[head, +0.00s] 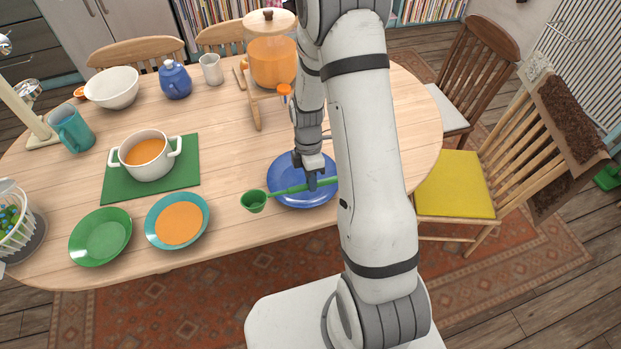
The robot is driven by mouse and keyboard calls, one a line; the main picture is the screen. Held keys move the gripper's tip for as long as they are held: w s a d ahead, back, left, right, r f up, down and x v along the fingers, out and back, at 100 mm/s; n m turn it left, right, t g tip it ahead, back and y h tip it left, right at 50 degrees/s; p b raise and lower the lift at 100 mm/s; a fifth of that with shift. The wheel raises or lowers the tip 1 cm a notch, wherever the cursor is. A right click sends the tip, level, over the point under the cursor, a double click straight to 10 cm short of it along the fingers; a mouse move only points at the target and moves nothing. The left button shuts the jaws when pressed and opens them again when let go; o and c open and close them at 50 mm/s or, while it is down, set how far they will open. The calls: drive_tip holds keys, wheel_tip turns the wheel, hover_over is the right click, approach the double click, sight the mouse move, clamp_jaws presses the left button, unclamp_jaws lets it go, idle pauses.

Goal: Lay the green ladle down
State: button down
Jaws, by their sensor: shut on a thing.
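The green ladle (254,202) shows in the head view at the front right of the table. Its bowl hangs out past the left rim of a blue plate (297,200), and its handle runs right across the plate. My gripper (312,184) is shut on the ladle's handle, over the plate. I cannot tell whether the handle touches the plate. Part of the handle's far end is hidden behind my arm.
A blue-rimmed plate of orange soup (179,223) and a green plate (101,236) lie to the left. A white pot (145,156) stands on a green mat (118,188). The table's middle is mostly clear.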

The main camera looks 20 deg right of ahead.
drive_tip(key=shift+f+b, duration=2.35)
drive_tip(key=shift+f, duration=0.7)
drive_tip(key=c, duration=1.7)
unclamp_jaws()
drive_tip(key=shift+o, duration=0.3)
drive_tip(key=o, duration=0.5)
drive_tip(key=shift+b+v, duration=0.45)
drive_tip(key=shift+v, duration=3.5)
